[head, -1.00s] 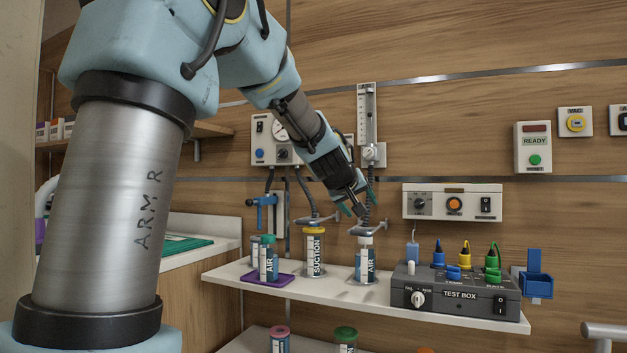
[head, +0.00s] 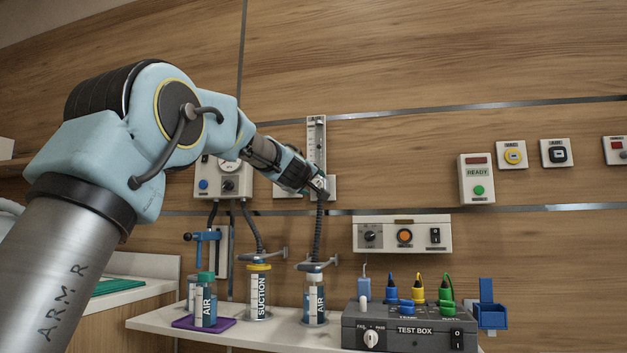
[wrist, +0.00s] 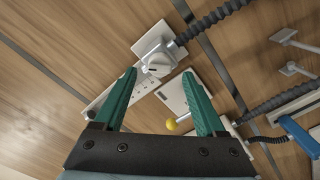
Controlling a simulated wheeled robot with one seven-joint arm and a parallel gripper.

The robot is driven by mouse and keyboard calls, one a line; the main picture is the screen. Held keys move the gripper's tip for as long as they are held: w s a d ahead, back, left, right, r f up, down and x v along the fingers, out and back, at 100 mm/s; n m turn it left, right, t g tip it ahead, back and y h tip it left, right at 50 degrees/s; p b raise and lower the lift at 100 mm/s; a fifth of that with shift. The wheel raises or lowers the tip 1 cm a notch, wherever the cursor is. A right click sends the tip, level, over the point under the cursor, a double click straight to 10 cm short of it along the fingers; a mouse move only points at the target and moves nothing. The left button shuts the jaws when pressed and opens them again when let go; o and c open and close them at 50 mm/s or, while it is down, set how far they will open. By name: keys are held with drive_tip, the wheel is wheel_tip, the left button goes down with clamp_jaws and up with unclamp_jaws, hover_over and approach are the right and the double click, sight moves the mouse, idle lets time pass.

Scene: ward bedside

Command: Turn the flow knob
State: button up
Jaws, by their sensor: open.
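The flow knob is a pale round knob on a square white block (wrist: 148,42) in the wrist view, with a dark ribbed hose joined to it. The knob (wrist: 157,65) lies just beyond my fingertips, roughly between them. My gripper (wrist: 159,88) has two green fingers spread apart with nothing held. In the head view my gripper (head: 321,189) is at the foot of the upright flowmeter (head: 317,140) on the wall and largely hides the knob there. I cannot tell whether a finger touches the knob.
A gauge panel (head: 208,187) is left of the flowmeter. A switch panel (head: 385,222) is lower right. Below, a shelf (head: 160,323) holds labelled bottles and a grey test box (head: 400,325). In the wrist view a yellow ball (wrist: 171,125) shows between the fingers. Wall above is clear.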

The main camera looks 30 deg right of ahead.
sight(317, 184)
drive_tip(key=shift+p+x, duration=0.4)
drive_tip(key=shift+x, duration=1)
drive_tip(key=shift+s, duration=0.1)
clamp_jaws()
